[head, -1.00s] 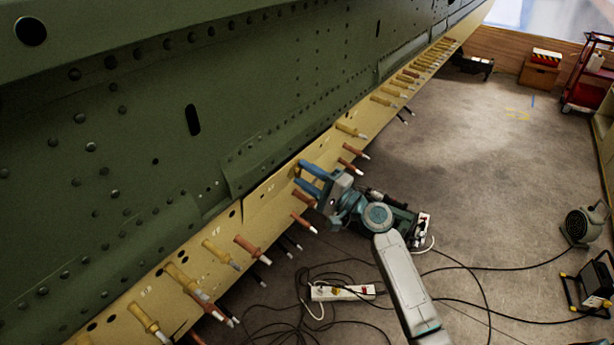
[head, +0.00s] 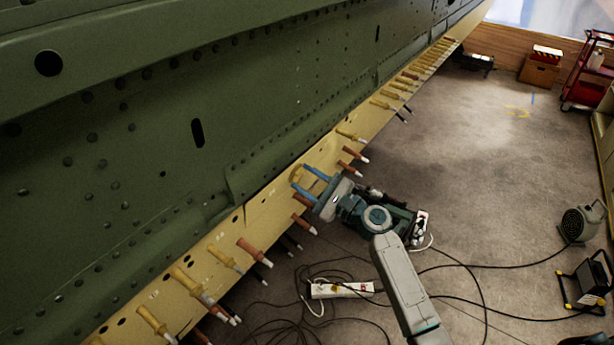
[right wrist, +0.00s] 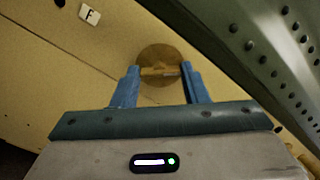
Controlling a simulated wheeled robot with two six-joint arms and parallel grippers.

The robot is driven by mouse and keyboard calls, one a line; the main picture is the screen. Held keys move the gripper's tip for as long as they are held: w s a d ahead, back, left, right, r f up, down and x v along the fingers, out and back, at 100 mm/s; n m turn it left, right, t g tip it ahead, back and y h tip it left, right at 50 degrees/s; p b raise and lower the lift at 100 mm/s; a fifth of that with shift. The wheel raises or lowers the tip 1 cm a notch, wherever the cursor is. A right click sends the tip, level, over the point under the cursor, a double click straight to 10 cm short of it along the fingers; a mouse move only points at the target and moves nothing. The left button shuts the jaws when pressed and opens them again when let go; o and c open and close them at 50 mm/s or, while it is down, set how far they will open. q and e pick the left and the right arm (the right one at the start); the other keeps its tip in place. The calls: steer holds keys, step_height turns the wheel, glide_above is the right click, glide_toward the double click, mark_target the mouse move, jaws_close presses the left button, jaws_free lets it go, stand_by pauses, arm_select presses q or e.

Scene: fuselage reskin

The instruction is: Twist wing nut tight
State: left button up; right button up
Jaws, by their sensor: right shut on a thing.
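The wing nut (right wrist: 158,71) is a brass bar on a round brass disc (right wrist: 160,52), between my right gripper's fingertips in the right wrist view. In the head view the brass disc (head: 296,172) shows at the edge of the yellow strip, just beyond the fingertips. My right gripper (head: 306,178), with two blue fingers, is shut on the wing nut, one finger on each side. How tightly the nut sits cannot be seen. My left gripper is not in view.
Several brown and tan pin fasteners (head: 247,247) stick out along the yellow strip (head: 262,210) on both sides of my right gripper. The green skin panel (head: 120,190) rises above. Cables and a white power strip (head: 342,290) lie on the floor.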

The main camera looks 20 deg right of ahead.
steer(key=m+p, duration=0.8)
steer(key=m, duration=0.5)
steer(key=shift+s+f+m, duration=0.1)
steer(key=shift+m, duration=0.3)
steer(key=m+p, duration=0.2)
steer(key=m, duration=0.1)
steer(key=shift+m, duration=0.3)
steer(key=shift+f+m+p, duration=0.15)
steer(key=shift+m+p, duration=1.75)
steer(key=shift+m, duration=2.5)
